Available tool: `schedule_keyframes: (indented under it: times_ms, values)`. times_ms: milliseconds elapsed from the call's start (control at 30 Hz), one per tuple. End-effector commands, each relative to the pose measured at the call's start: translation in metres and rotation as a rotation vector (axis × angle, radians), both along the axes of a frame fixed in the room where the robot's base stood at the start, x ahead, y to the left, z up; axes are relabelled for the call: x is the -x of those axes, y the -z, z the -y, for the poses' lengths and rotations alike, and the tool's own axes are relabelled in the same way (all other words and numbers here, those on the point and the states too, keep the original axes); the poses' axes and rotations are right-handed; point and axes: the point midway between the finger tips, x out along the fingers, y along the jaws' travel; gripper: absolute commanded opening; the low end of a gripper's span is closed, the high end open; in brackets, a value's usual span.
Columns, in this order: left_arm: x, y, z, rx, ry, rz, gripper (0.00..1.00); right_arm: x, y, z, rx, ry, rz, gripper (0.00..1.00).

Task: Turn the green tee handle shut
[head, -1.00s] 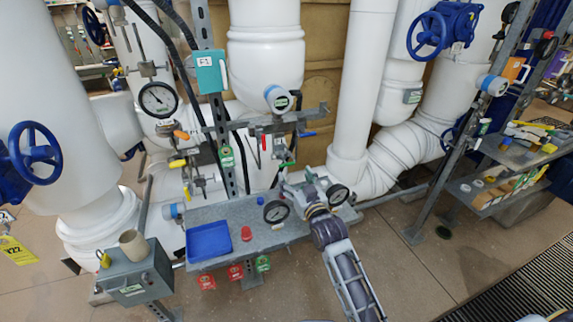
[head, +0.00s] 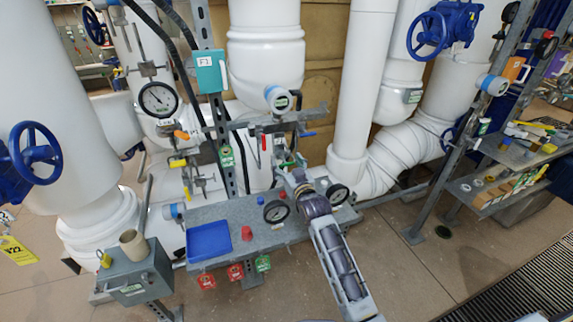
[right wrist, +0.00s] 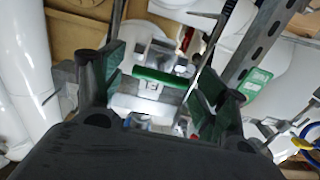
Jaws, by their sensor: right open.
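The green tee handle (right wrist: 160,77) shows in the right wrist view as a short bar lying crosswise in front of a pale metal valve body. In the head view only a small part of the handle (head: 287,164) shows, beyond my gripper. My right gripper (right wrist: 160,84) is open, with one green-padded finger toward each end of the bar. I cannot tell how deep the bar lies between the pads, and no grip on it shows. In the head view my right gripper (head: 292,170) is partly hidden by its own wrist. My left gripper is not in view.
A grey shelf (head: 290,231) below holds a blue tray (head: 209,242), a red cap (head: 247,233) and two gauges (head: 276,211) near my arm. A slotted post (head: 222,130), small coloured valve levers and white pipes (head: 361,80) crowd the area. Open floor lies front right.

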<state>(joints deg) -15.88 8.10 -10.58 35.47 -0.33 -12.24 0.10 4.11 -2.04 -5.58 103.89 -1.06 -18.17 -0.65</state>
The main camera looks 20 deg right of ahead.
Motion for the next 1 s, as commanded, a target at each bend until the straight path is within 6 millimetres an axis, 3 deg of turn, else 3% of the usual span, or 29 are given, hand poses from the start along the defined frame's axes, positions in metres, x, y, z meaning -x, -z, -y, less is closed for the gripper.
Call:
schedule_keyframes:
  times_ms: [467,833,1000]
  values:
    - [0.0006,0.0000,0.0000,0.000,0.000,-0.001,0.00,-0.0062,0.0000,-0.0006,0.000,0.000,0.000,0.73]
    - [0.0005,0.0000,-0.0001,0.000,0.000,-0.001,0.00,-0.0060,0.0000,-0.0007,0.000,0.000,0.000,0.28]
    - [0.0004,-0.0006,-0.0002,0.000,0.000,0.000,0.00,-0.0060,0.0000,-0.0007,-0.004,0.000,0.000,0.27]
